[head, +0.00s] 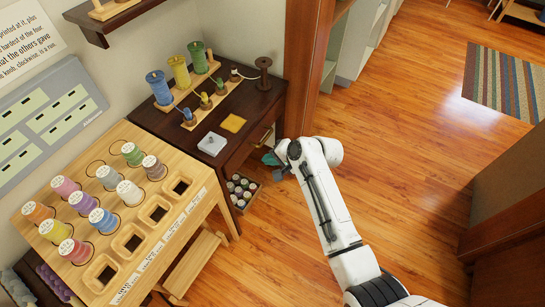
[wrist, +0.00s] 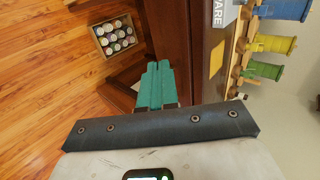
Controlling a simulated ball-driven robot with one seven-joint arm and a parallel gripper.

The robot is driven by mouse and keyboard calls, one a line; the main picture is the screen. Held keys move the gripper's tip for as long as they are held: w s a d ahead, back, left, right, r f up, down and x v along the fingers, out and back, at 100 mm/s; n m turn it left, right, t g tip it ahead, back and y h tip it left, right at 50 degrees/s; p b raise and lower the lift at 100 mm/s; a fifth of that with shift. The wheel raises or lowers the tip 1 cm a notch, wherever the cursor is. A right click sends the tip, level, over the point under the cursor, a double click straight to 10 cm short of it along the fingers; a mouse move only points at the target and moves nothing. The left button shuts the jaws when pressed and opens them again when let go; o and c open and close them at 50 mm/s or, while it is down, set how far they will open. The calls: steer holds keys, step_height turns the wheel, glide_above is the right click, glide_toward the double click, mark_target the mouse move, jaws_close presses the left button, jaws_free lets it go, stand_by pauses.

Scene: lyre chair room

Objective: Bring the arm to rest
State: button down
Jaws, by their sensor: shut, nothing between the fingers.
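My gripper (head: 270,158) is at the end of my white arm, which reaches from the bottom right toward the dark wooden table (head: 222,160). Its teal fingers are just beside the table's right front side, below its top. In the wrist view my gripper (wrist: 155,70) has its two teal fingers together, with nothing between them. The fingertips appear close to the dark wood; I cannot tell whether they touch it.
Spools and a yellow square (head: 232,123) stand on the dark table. A light wooden stand (head: 150,250) with colored spools is at left. A small crate (wrist: 97,36) of spools is low beside the table. Open floor (head: 410,130) lies to the right.

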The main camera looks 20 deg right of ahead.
steer(key=shift+s+d+r, duration=0.25)
steer(key=shift+s, duration=0.05)
steer(key=shift+s, duration=0.1)
steer(key=s+d+r+n+g+h, duration=0.1)
steer(key=s+d+n+g+h, duration=0.1)
steer(key=s, duration=1)
steer(key=s+d+n+g+h, duration=0.2)
steer(key=s+d+n, duration=0.2)
steer(key=s, duration=0.8)
steer(key=s+d+r+n+g+h, duration=0.1)
steer(key=s+d+n+g+h, duration=0.1)
steer(key=s, duration=1)
steer(key=shift+s+d+r+n, duration=0.35)
steer(key=shift+d+n, duration=0.3)
steer(key=shift+n, duration=0.35)
